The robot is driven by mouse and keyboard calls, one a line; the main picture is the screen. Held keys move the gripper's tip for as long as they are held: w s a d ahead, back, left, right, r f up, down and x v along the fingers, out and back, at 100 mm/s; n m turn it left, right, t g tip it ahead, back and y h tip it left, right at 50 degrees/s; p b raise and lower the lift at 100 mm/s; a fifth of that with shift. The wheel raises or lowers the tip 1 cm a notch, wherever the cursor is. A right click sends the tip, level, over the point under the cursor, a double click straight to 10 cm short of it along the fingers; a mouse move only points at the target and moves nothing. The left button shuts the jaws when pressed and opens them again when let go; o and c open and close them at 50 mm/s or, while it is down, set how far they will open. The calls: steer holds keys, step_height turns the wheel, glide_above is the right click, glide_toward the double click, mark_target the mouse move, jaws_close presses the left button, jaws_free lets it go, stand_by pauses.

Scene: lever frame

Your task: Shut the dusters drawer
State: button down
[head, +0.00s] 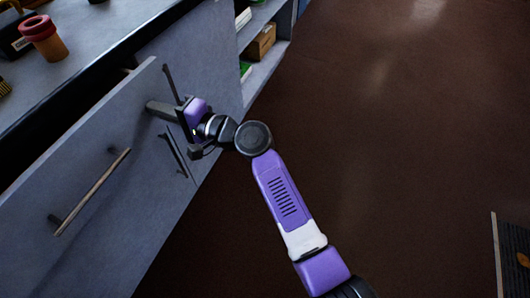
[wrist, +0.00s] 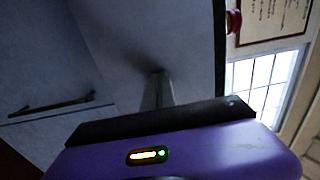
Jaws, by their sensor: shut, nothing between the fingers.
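The drawer (head: 105,135), a grey front with a long bar handle (head: 92,192), is at the left in the head view. Its front stands out from the counter, with a dark gap behind its top edge. No label is readable, so I cannot tell from writing that it is the dusters drawer. My gripper (head: 152,107) is shut and empty, its fingertips at the drawer front's right part, away from the handle. In the wrist view the shut fingers (wrist: 157,88) point at a grey panel (wrist: 120,50); they look very close to it, but contact is unclear.
Dark upright handles (head: 169,82) sit on the cabinet near my wrist. The counter (head: 85,50) holds an orange-red cup (head: 45,38). Open shelves with a cardboard box (head: 260,42) are beyond.

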steer(key=b+x, duration=0.3)
steer(key=x, duration=0.4)
steer(key=shift+a+f+b, duration=0.2)
steer(key=shift+b, duration=0.15)
steer(key=shift+w+a, duration=0.2)
steer(key=shift+a, duration=0.1)
steer(key=shift+a+r, duration=0.15)
steer(key=shift+r, duration=0.15)
steer(key=shift+a, duration=0.1)
